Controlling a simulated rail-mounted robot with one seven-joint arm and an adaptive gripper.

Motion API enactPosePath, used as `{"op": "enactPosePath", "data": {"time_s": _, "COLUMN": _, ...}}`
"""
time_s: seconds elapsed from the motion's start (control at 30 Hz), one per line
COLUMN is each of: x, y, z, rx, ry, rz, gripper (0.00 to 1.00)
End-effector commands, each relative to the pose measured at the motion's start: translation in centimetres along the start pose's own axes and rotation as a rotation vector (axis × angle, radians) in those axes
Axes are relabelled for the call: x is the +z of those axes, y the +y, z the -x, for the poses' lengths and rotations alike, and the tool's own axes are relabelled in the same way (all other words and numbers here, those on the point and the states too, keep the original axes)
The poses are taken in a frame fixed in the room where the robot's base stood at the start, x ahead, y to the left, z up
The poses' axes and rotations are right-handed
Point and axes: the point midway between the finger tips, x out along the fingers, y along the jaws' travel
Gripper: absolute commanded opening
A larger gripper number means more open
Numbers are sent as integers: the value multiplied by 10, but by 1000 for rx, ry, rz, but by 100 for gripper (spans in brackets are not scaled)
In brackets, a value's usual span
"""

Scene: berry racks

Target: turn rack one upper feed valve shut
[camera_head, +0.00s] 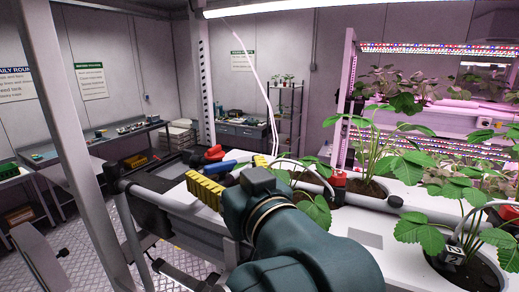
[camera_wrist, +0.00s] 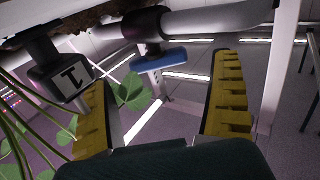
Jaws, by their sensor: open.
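A valve with a blue lever handle (camera_head: 221,168) sits at the trough's end, close to the fingers. In the wrist view the blue handle (camera_wrist: 160,60) shows on a dark valve body under a grey pipe, in the gap between the fingers and not gripped. A red handle (camera_head: 213,153) shows just behind the blue one. I cannot read which is the upper feed valve. Contact with the fingers cannot be told.
A tag marked 1 (camera_wrist: 76,76) hangs close to the left finger in the wrist view. The grey pipe (camera_wrist: 215,20) runs above. Leafy plants (camera_head: 375,150) and a red fitting (camera_head: 338,180) stand along the trough. A metal post (camera_head: 75,130) rises on the left.

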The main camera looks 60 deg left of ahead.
Motion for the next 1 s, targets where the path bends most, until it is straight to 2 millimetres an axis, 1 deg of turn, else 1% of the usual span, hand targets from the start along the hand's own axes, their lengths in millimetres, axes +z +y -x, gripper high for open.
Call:
{"op": "enactPosePath", "data": {"time_s": 0.03, "x": -4, "y": -2, "z": -11, "rx": -4, "ry": -1, "rz": -2, "gripper": 94}}
{"op": "enactPosePath", "data": {"time_s": 0.1, "x": -4, "y": -1, "z": -22, "rx": -3, "ry": 0, "rz": -1, "gripper": 94}}
{"op": "enactPosePath", "data": {"time_s": 0.2, "x": -2, "y": 0, "z": -31, "rx": -1, "ry": 0, "rz": 0, "gripper": 94}}
{"op": "enactPosePath", "data": {"time_s": 0.3, "x": -1, "y": 0, "z": -35, "rx": 1, "ry": 0, "rz": 2, "gripper": 94}}
{"op": "enactPosePath", "data": {"time_s": 0.5, "x": 0, "y": 0, "z": -35, "rx": 1, "ry": 1, "rz": 2, "gripper": 94}}
{"op": "enactPosePath", "data": {"time_s": 0.53, "x": 0, "y": 0, "z": -35, "rx": 1, "ry": 1, "rz": 2, "gripper": 90}}
{"op": "enactPosePath", "data": {"time_s": 0.57, "x": 0, "y": 0, "z": -35, "rx": 1, "ry": 1, "rz": 2, "gripper": 85}}
{"op": "enactPosePath", "data": {"time_s": 0.6, "x": 0, "y": 0, "z": -35, "rx": 1, "ry": 1, "rz": 1, "gripper": 77}}
{"op": "enactPosePath", "data": {"time_s": 0.67, "x": 0, "y": 0, "z": -35, "rx": 1, "ry": 1, "rz": 1, "gripper": 65}}
{"op": "enactPosePath", "data": {"time_s": 0.7, "x": 0, "y": 0, "z": -34, "rx": 1, "ry": 1, "rz": 1, "gripper": 58}}
{"op": "enactPosePath", "data": {"time_s": 0.83, "x": 0, "y": 0, "z": -34, "rx": 1, "ry": 1, "rz": 1, "gripper": 33}}
{"op": "enactPosePath", "data": {"time_s": 0.87, "x": 0, "y": 0, "z": -34, "rx": 1, "ry": 1, "rz": 1, "gripper": 29}}
{"op": "enactPosePath", "data": {"time_s": 1.0, "x": 0, "y": 0, "z": -34, "rx": 5, "ry": 1, "rz": 1, "gripper": 29}}
